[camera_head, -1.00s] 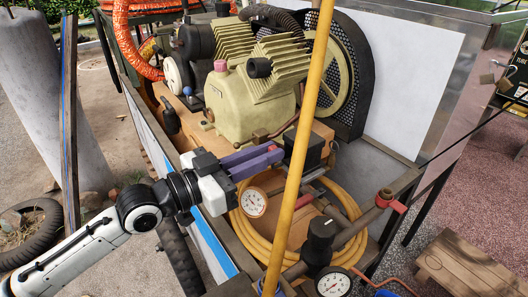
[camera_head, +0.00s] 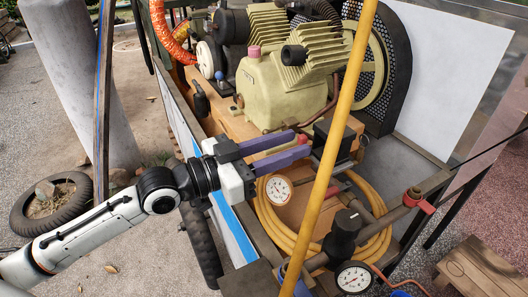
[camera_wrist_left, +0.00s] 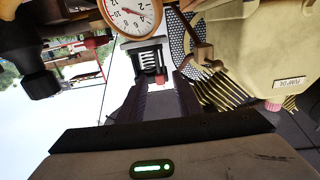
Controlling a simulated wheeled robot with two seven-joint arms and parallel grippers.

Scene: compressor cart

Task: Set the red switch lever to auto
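The switch is a dark box (camera_head: 336,138) on the cart, partly behind the yellow pole in the head view. In the left wrist view the switch box (camera_wrist_left: 146,55) lies ahead, between my fingers, with the small red lever (camera_wrist_left: 160,78) on it. Which setting the lever is on cannot be read. My left gripper (camera_head: 300,143) has its purple fingers spread and empty, pointing at the box from the left. In the wrist view its fingertips (camera_wrist_left: 160,88) appear on both sides of the lever, with no clear contact.
A yellow pole (camera_head: 335,120) crosses in front of the cart. A dial gauge (camera_head: 278,190) sits close below my left fingers. The cream pump (camera_head: 275,92) stands behind them. A coiled yellow hose (camera_head: 270,222), a second gauge (camera_head: 354,278) and a red valve handle (camera_head: 418,201) are nearby.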

